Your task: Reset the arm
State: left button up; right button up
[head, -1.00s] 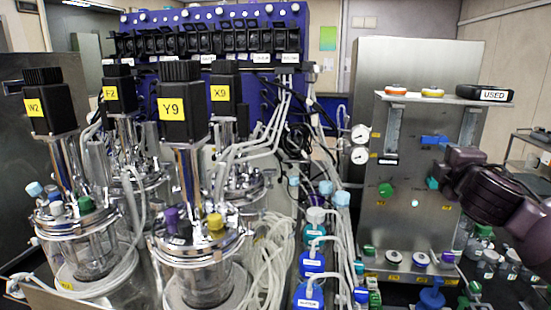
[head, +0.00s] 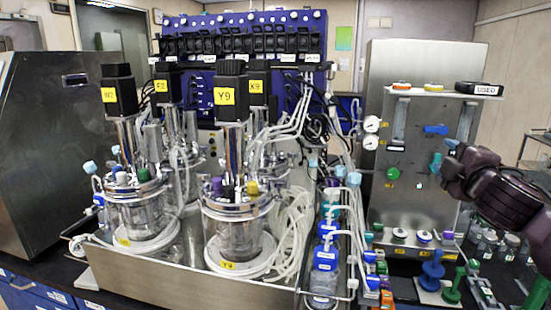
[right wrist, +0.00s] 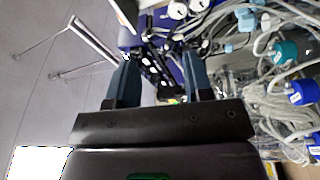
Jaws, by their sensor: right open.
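My right arm comes in from the right in the head view, and its gripper (head: 443,157) is in front of the upright steel panel (head: 410,205). In the right wrist view the same gripper (right wrist: 161,75) has its two blue-grey fingers spread apart, with nothing held between them. Tubing and blue-capped bottles (right wrist: 300,92) show beyond the fingers on the right side of that view. My left gripper is in neither view.
Glass bioreactors with black motors, one labelled Y9 (head: 230,100), stand in a steel tray (head: 165,285). A blue pump rack (head: 270,45) is behind. Blue-capped bottles (head: 326,255) and tubes stand at centre. A "USED" box (head: 479,88) sits on the panel's shelf.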

jog(key=s+a+f+m+g+y, duration=0.1)
jog(key=s+a+f+m, duration=0.1)
jog(key=f, duration=0.7)
jog(key=s+a+f+m+g+y, duration=0.1)
jog(key=s+a+f+m, duration=0.15)
jog(key=f, duration=0.65)
jog(key=s+a+f+m+y, duration=0.1)
jog(key=s+f+m, duration=0.15)
jog(key=f, duration=0.65)
jog(key=s+a+f+m+g+h, duration=0.2)
jog(key=s+f+m+g, duration=0.3)
jog(key=s+f, duration=1.8)
jog(key=m, duration=0.2)
jog(key=shift+s+a+m+h+b, duration=0.15)
jog(key=shift+a+m+h+b, duration=0.05)
jog(key=shift+m+h+b, duration=0.15)
